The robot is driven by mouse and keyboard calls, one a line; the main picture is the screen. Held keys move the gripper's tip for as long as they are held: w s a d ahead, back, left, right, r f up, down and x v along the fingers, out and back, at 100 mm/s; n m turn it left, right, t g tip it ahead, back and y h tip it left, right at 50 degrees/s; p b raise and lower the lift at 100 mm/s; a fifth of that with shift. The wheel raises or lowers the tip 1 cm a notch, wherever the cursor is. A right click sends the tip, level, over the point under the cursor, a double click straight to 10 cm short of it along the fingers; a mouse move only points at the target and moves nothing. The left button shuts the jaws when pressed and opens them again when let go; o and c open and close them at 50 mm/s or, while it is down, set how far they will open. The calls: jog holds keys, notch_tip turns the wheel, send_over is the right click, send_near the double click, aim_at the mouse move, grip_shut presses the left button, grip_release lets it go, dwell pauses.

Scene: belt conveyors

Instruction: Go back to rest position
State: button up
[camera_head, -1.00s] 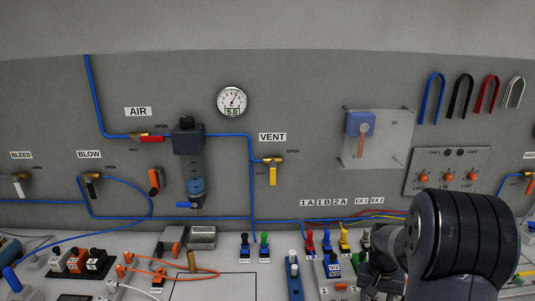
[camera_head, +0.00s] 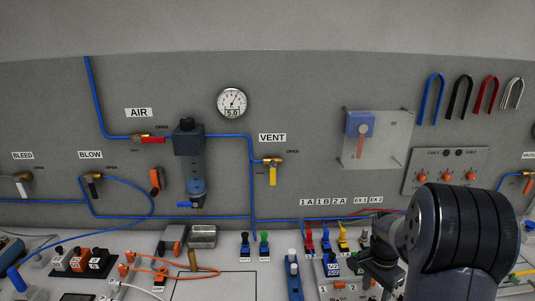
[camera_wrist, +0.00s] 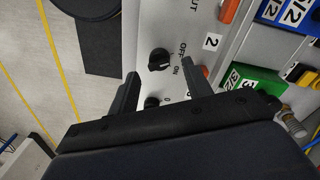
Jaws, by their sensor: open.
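My gripper (camera_wrist: 160,90) is open in the wrist view, with its two dark fingers apart and nothing between them. Beyond the fingers is a pale panel (camera_wrist: 178,30) with a black knob (camera_wrist: 159,59) marked OFF and ON. A second dark knob (camera_wrist: 152,102) shows close to the left finger. In the head view my dark arm fills the lower right, and the fingers are hard to make out there.
Red, blue and yellow fittings (camera_head: 326,238) stand on the bench left of my arm. A green block (camera_wrist: 257,82) lies near the right finger. The grey wall panel carries a gauge (camera_head: 232,102), valves and blue tubing.

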notch_tip(320, 180, up, 8)
jog(key=shift+w+a+f+b, duration=0.15)
jog(key=shift+w+f+b, duration=0.05)
jog(key=shift+b, duration=0.1)
dwell(0.3)
